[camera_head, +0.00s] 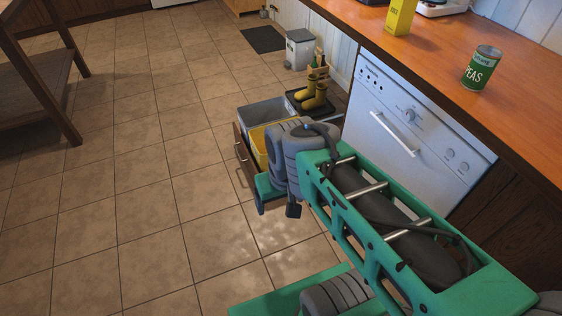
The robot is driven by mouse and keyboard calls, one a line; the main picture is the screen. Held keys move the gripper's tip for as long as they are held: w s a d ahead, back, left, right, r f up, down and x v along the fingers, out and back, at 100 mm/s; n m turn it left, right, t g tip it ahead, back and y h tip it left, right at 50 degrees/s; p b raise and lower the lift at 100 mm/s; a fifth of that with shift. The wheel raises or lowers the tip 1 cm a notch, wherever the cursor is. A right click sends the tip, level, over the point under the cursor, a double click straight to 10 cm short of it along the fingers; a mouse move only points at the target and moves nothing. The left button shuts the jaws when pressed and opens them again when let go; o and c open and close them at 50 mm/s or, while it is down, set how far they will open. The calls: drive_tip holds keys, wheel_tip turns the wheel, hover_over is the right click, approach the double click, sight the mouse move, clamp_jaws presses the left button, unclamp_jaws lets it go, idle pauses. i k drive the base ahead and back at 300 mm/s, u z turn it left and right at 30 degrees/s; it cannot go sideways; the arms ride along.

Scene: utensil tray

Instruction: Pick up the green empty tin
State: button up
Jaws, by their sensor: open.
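A green tin (481,68) labelled "PEAS" stands upright on the orange wooden counter at the upper right. Its top shows a grey metal rim; whether it is empty cannot be seen. My gripper (277,207) is at the far end of my green and grey arm, low over the floor beside the open drawer. It looks open with nothing between its fingers, though the arm hides part of it. It is well apart from the tin, lower and to the left.
A yellow box (400,15) stands on the counter (440,50) left of the tin. A white dishwasher (410,125) is below. A pulled-out drawer (243,160) holds grey and yellow bins.

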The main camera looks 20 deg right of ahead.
sight(476, 77)
drive_tip(key=z, duration=1.85)
drive_tip(key=k, duration=0.5)
drive_tip(key=u, duration=2.1)
drive_tip(key=i, duration=1.25)
drive_tip(key=z, duration=2.05)
